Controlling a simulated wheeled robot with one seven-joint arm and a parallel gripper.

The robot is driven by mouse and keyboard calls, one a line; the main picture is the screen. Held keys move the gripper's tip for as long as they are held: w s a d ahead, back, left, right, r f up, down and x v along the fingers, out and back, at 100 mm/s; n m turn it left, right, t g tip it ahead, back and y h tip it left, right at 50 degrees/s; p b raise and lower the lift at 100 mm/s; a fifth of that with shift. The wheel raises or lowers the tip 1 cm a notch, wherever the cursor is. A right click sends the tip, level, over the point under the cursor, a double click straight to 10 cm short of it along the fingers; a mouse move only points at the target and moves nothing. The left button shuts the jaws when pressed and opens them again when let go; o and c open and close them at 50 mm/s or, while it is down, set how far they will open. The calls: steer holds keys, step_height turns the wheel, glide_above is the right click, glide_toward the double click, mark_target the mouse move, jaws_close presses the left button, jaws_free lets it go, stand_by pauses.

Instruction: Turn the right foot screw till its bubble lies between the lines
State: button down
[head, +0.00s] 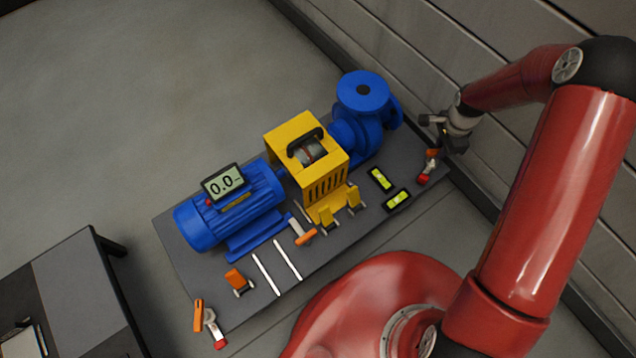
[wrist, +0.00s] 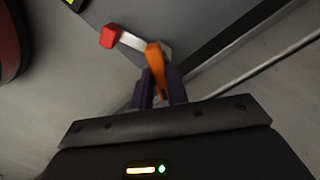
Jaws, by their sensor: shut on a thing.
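The right foot screw (head: 429,168) is at the right corner of the dark skid plate (head: 345,250). It has an orange part and a white arm with a red end. My gripper (head: 441,138) is over that corner. In the wrist view its two dark fingers (wrist: 163,88) are shut on the orange part of the right foot screw (wrist: 156,58). Two yellow-green spirit levels lie on the plate to the left of the screw, one farther back (head: 381,179) and one nearer (head: 397,199). Their bubbles are too small to read against the lines.
A blue motor (head: 230,207), yellow guard (head: 318,180) and blue pump (head: 362,95) stand on the plate. A similar left foot screw (head: 210,327) is at its near left corner. A wall (head: 430,60) runs close behind. A dark table (head: 75,290) stands at lower left.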

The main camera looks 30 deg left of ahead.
steer(key=shift+f+m+b, duration=0.15)
steer(key=shift+m+b, duration=0.2)
steer(key=shift+m, duration=1.05)
steer(key=shift+m+b, duration=0.4)
steer(key=shift+b, duration=0.1)
steer(key=shift+m, duration=0.9)
steer(key=c, duration=1.2)
jaws_free()
steer(key=shift+c, duration=0.2)
steer(key=shift+r, duration=0.2)
steer(key=shift+r+p, duration=2.1)
steer(key=shift+r, duration=1.4)
